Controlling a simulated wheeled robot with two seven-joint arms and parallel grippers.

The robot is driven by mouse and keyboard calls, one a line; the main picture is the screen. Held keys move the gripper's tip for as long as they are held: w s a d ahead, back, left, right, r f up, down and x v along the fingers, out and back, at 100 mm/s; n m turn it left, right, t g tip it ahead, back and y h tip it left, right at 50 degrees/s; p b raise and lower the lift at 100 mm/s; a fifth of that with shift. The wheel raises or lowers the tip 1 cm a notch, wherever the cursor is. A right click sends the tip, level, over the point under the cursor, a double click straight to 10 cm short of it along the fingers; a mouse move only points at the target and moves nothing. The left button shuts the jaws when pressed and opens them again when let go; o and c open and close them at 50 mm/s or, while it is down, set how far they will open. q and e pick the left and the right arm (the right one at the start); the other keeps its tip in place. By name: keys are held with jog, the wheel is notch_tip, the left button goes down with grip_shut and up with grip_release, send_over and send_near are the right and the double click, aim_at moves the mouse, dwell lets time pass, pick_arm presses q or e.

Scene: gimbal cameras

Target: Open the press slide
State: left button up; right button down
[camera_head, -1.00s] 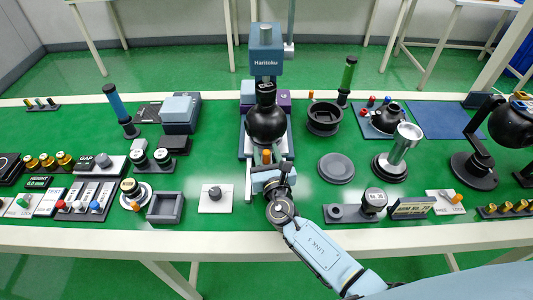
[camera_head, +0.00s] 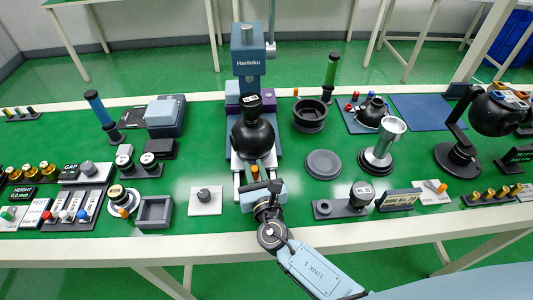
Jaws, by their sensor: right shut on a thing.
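The blue-grey press (camera_head: 249,62), labelled Haritoku, stands at the middle of the green table. Its slide, with pale rails (camera_head: 237,185), reaches out from under the press toward me. A black rounded vessel (camera_head: 252,138) with a labelled black top sits on the slide, in front of the press column. A small orange part (camera_head: 255,170) shows at the slide's near end. My right gripper (camera_head: 257,181) is shut at that near end, on what looks like the slide's handle. Its own body mostly hides the handle and the grip. My left gripper is out of view.
A grey square tray (camera_head: 154,212) and a small knob plate (camera_head: 205,201) lie left of my right gripper. A round grey disc (camera_head: 323,164) and a dark base with a knob (camera_head: 360,195) lie right. The table's pale front edge (camera_head: 200,249) is close.

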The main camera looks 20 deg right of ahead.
jog(key=s, duration=0.2)
jog(key=s+a, duration=0.1)
jog(key=s, duration=0.5)
jog(key=shift+a+p, duration=0.3)
jog(key=shift+s+a, duration=0.1)
jog(key=shift+s, duration=0.05)
jog(key=c, duration=1.6)
grip_release()
jog(key=shift+c, duration=0.2)
jog(key=o, duration=0.3)
jog(key=shift+s, duration=0.2)
jog(key=shift+w, duration=0.1)
jog(key=s, duration=1.3)
jog(key=shift+s, duration=0.25)
